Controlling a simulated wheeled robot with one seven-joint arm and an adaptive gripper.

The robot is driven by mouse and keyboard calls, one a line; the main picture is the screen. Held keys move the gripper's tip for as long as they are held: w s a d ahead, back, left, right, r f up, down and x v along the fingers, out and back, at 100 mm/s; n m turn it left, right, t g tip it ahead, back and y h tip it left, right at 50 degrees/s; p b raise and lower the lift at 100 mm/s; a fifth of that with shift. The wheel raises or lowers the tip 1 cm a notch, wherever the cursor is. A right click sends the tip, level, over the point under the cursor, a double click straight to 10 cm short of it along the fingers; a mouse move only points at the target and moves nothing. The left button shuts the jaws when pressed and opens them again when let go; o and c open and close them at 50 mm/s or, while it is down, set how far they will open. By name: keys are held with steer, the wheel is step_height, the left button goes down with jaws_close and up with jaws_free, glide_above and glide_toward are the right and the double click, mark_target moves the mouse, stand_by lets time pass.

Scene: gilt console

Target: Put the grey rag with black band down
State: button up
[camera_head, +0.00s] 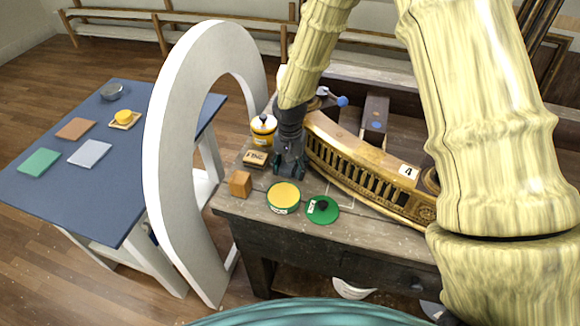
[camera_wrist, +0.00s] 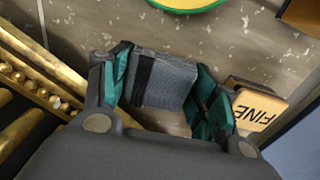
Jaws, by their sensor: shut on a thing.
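The grey rag with black band (camera_wrist: 172,84) is a folded, block-like piece between the teal finger pads of my gripper (camera_wrist: 160,88) in the wrist view. My gripper is shut on it, with the black band near the left finger. In the head view, my gripper (camera_head: 289,168) points down low over the wooden bench (camera_head: 345,245), just left of the gilt console piece (camera_head: 370,170). The rag is mostly hidden there by the fingers. I cannot tell whether it touches the bench.
Close by are a block marked FINE (camera_head: 255,159), an orange block (camera_head: 240,184), a yellow-topped tin (camera_head: 283,196), a green lid (camera_head: 322,209) and a yellow pot (camera_head: 263,130). A white arch (camera_head: 165,150) stands before a blue table (camera_head: 95,210) holding several cloths.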

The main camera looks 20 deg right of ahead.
mark_target(290, 166)
steer(key=o, duration=0.9)
steer(key=shift+s+f, duration=0.15)
steer(key=shift+f, duration=0.15)
steer(key=shift+o, duration=0.8)
steer(key=shift+f, duration=0.1)
steer(key=shift+w+r, duration=0.2)
steer(key=shift+r, duration=0.45)
step_height(290, 166, up, 12)
steer(key=b, duration=0.3)
steer(key=shift+f, duration=0.1)
